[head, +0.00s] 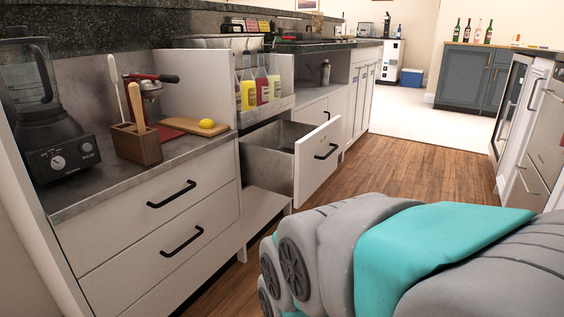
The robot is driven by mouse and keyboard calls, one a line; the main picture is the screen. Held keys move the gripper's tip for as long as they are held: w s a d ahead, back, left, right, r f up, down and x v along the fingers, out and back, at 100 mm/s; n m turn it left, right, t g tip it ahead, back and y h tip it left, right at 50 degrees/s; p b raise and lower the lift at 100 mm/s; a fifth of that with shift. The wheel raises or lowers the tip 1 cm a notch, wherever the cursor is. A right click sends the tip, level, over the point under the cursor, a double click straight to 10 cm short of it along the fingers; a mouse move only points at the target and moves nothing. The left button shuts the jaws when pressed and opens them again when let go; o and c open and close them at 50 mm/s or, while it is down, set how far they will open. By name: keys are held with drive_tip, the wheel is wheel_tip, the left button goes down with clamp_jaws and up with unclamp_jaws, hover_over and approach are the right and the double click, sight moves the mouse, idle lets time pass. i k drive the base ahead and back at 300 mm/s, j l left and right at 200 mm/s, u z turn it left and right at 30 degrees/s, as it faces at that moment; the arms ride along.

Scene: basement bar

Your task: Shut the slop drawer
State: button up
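The slop drawer (318,161) is pulled well out of the white cabinet, below the bottle rack. Its white front has a black bar handle (326,151) and faces the aisle. Its grey inside shows at the left of the front and looks empty where I can see it. My arm, grey with a teal band, fills the lower right of the head view, in front of and to the right of the drawer. My gripper's fingers do not show.
Bottles (262,84) stand above the open drawer. The wood floor (405,165) is clear.

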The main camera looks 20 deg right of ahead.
sight(293, 151)
drive_tip(key=z, duration=0.85)
